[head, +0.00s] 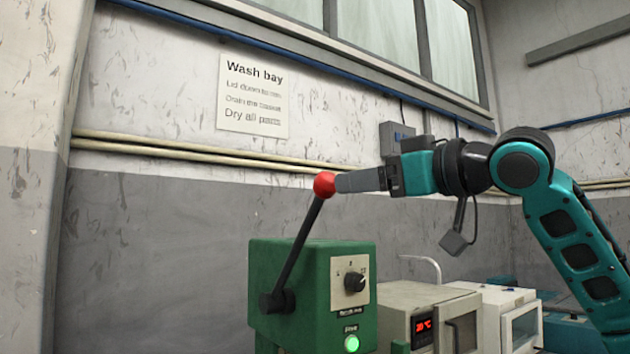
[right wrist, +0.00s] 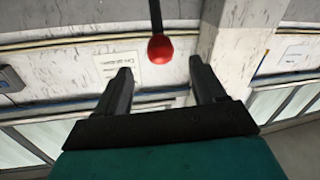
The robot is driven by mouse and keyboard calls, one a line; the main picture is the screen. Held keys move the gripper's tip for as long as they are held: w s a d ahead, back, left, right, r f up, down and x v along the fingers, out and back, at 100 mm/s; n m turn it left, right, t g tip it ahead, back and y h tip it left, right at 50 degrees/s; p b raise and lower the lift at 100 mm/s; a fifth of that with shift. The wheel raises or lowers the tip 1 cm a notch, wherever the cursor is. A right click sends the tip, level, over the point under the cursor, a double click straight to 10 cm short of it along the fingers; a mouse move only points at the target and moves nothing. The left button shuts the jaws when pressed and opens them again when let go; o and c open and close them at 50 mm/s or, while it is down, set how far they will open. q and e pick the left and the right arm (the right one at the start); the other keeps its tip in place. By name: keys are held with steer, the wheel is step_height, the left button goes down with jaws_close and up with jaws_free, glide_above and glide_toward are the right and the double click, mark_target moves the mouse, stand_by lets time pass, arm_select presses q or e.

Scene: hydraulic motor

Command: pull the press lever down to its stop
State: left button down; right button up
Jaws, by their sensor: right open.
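The press lever (head: 298,243) is a dark rod on the side of the green press (head: 311,254). It points up and leans to the right, with a red ball knob (head: 324,185) at its top. My right gripper (head: 342,183) reaches in from the right at knob height. In the right wrist view, the red knob (right wrist: 159,49) lies at or just past the tips of my open right gripper (right wrist: 160,67), in line with the gap. The jaws are apart and not closed on it; I cannot tell whether a finger touches it. My left gripper is not in view.
The press has a dial (head: 354,281) and a lit green button (head: 351,343). A beige unit with a red display (head: 424,325) and a white cabinet (head: 512,318) stand to its right. Pipes (head: 190,148) run along the wall behind. The space left of the lever is clear.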

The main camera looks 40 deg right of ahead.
mark_target(318, 186)
steer(key=w+p, duration=0.1)
steer(key=w, duration=0.2)
steer(key=w+p, duration=0.1)
steer(key=w, duration=0.5)
steer(key=shift+w+a+r+p, duration=0.1)
steer(key=shift+w+a+p, duration=0.05)
steer(key=shift+a+p, duration=0.25)
steer(key=shift+w, duration=0.35)
steer(key=c, duration=1.1)
jaws_close()
